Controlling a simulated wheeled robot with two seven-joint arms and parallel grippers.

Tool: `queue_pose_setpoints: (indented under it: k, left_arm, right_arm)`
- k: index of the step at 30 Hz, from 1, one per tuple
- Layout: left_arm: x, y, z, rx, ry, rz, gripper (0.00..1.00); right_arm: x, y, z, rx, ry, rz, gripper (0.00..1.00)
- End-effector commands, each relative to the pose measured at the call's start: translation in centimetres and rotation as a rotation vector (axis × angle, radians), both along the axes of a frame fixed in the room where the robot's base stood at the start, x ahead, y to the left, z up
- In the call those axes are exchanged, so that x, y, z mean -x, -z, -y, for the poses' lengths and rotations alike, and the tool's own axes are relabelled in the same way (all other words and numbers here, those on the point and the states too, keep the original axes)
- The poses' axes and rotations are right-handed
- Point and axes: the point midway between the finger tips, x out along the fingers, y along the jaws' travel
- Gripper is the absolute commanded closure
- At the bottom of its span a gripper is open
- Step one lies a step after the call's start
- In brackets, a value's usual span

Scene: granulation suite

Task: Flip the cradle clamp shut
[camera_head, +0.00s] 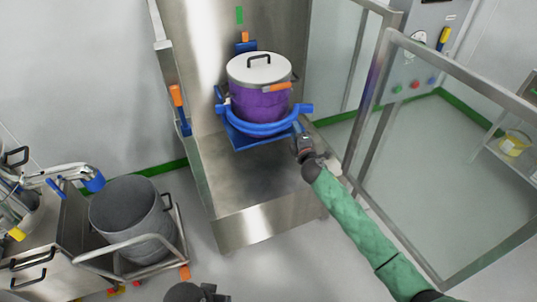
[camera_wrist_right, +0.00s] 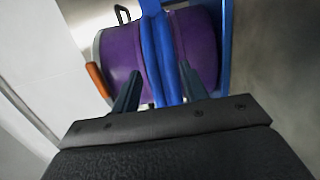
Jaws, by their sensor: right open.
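The blue cradle clamp (camera_head: 262,129) curves around the front of a purple drum (camera_head: 262,105) with a pale lid. Its right end sticks out to the right of the drum; I cannot tell if it is latched. My right gripper (camera_head: 298,127) is just right of and below that end. In the right wrist view its fingers (camera_wrist_right: 158,80) are open, with the blue clamp band (camera_wrist_right: 158,45) showing between and beyond them. Contact cannot be told. A dark part at the bottom edge of the head view seems to be my left gripper (camera_head: 208,292), cut off, its jaws unclear.
The drum sits on a blue bracket on a steel column (camera_head: 210,75). An orange-handled lever (camera_head: 177,95) stands left of it. A glass-panelled frame (camera_head: 372,110) stands close right of my right arm. A grey bin (camera_head: 130,215) on a cart is at lower left.

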Motion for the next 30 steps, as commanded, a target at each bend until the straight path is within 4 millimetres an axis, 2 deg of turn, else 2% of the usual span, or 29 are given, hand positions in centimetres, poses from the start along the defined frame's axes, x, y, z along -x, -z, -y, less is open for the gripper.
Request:
queue_pose_setpoints:
  k: [3, 16, 24, 30]
  left_arm:
    - [0.0, 0.4, 0.0, 0.000, 0.000, 0.000, 0.64]
    - [0.0, 1.8, 0.0, 0.000, 0.000, 0.000, 0.64]
    - [0.0, 2.9, 0.0, 0.000, 0.000, 0.000, 0.64]
    - [0.0, 3.4, 0.0, 0.000, 0.000, 0.000, 0.64]
  right_arm:
    - [1.6, 0.1, -1.3, -0.004, 0.055, 0.000, 0.56]
    - [6.1, 0.2, -5.6, -0.003, 0.254, -0.001, 0.56]
    - [8.3, 0.2, -8.7, -0.002, 0.378, -0.001, 0.56]
    - [9.4, 0.1, -10.3, 0.000, 0.443, -0.001, 0.56]
